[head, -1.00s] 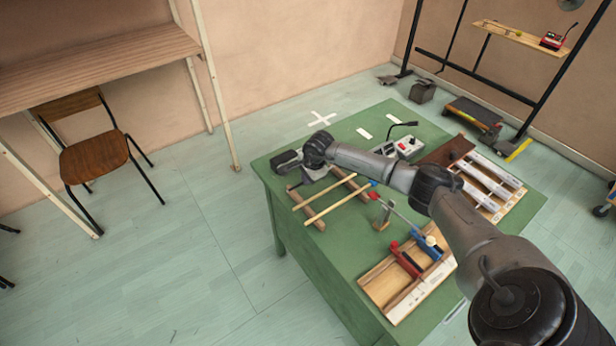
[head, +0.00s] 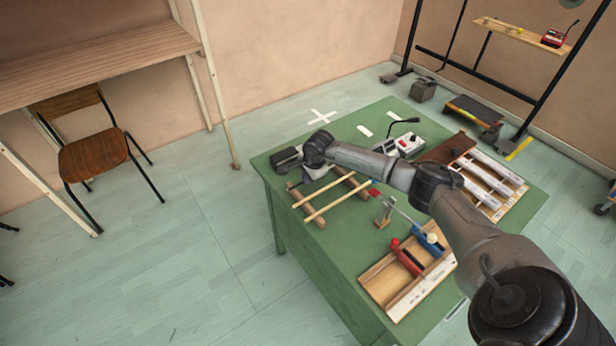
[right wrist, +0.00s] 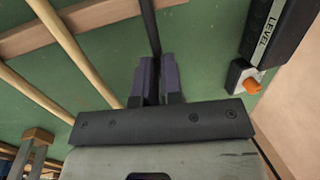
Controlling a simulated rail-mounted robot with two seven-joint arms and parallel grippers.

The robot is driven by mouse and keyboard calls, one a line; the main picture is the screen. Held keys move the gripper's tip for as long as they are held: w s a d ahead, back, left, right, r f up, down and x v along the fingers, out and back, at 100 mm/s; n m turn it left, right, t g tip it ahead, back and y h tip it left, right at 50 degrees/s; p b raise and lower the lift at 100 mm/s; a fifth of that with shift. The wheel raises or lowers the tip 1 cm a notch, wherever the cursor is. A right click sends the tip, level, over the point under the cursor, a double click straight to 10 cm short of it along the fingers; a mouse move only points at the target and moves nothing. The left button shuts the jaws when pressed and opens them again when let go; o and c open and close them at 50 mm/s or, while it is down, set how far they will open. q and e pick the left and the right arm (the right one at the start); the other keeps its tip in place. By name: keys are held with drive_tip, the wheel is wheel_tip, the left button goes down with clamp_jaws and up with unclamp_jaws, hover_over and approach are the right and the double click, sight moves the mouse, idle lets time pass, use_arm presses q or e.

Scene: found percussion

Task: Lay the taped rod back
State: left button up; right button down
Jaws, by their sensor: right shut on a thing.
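My right gripper (head: 319,175) is low over the far left part of the green table, beside the wooden frame. In the right wrist view its fingers (right wrist: 155,80) are shut on a thin dark rod (right wrist: 149,25), which looks like the taped rod. The rod runs away from the fingers to the frame's wooden crossbar (right wrist: 100,14); whether it touches cannot be told. Two pale wooden rods (head: 334,201) lie across the crossbars, and they show left of the fingers (right wrist: 62,38). My left gripper is not in view.
A dark box labelled LEVEL (right wrist: 268,35), with an orange knob, is close right of the fingers. A grey box with red parts (head: 408,143) stands behind my arm. A wooden tray (head: 388,284) and white bars (head: 482,180) lie at the right. The table's left edge is near.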

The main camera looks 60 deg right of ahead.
drive_tip(key=shift+f, duration=0.1)
drive_tip(key=c, duration=1.2)
unclamp_jaws()
drive_tip(key=shift+r, duration=0.25)
drive_tip(key=p+v, duration=0.2)
drive_tip(key=v, duration=1.1)
drive_tip(key=shift+s+r, duration=0.1)
drive_tip(key=shift+r, duration=0.05)
